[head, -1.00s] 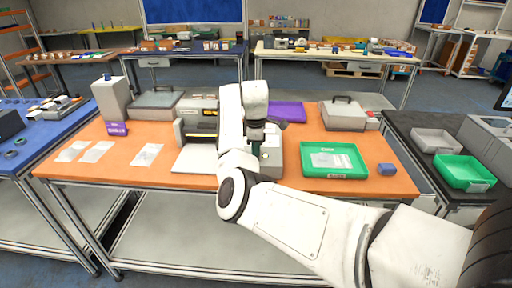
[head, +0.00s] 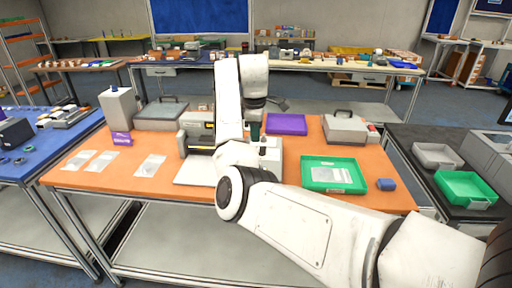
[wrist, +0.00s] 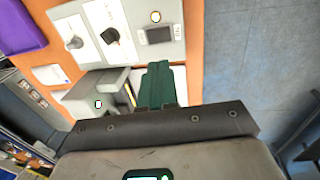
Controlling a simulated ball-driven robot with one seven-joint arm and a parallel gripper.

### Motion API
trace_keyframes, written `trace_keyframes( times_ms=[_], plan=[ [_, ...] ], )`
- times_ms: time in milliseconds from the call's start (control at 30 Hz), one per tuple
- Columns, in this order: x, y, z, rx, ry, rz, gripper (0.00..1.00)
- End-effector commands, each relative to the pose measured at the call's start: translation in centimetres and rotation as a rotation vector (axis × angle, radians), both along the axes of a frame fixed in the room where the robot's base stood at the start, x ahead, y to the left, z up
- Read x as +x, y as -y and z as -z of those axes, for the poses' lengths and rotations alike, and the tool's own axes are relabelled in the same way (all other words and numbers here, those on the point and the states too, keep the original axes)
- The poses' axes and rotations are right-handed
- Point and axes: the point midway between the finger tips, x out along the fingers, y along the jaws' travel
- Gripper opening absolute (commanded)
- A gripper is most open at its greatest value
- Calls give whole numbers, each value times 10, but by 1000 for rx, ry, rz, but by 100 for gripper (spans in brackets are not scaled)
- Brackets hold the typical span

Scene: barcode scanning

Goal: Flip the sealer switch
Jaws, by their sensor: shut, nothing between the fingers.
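The sealer (head: 197,132), a grey machine with yellow and dark markings and a white plate in front, stands mid-table in the head view. In the wrist view a grey machine body (wrist: 88,98) with a small light and striped edge shows left of the fingers. A grey control box (head: 270,165) is beside the sealer, partly behind my arm. In the wrist view its panel (wrist: 133,38) carries two knob-like switches, a small screen and a round light. I cannot tell which switch is the sealer's. My gripper (wrist: 157,84), with green fingers, is shut and empty, apparently above the box.
A purple item (head: 287,124) lies behind the box. Grey cases (head: 345,129) stand along the back. Clear bags (head: 150,166) lie at left.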

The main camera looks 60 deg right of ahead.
Motion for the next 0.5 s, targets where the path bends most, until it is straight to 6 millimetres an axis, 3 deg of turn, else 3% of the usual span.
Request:
trace_keyframes(
  times_ms=[200,500],
  plan=[
    [-1,-2,-14,0,0,0,0],
    [-1,-2,-15,0,0,0,0]
  ],
)
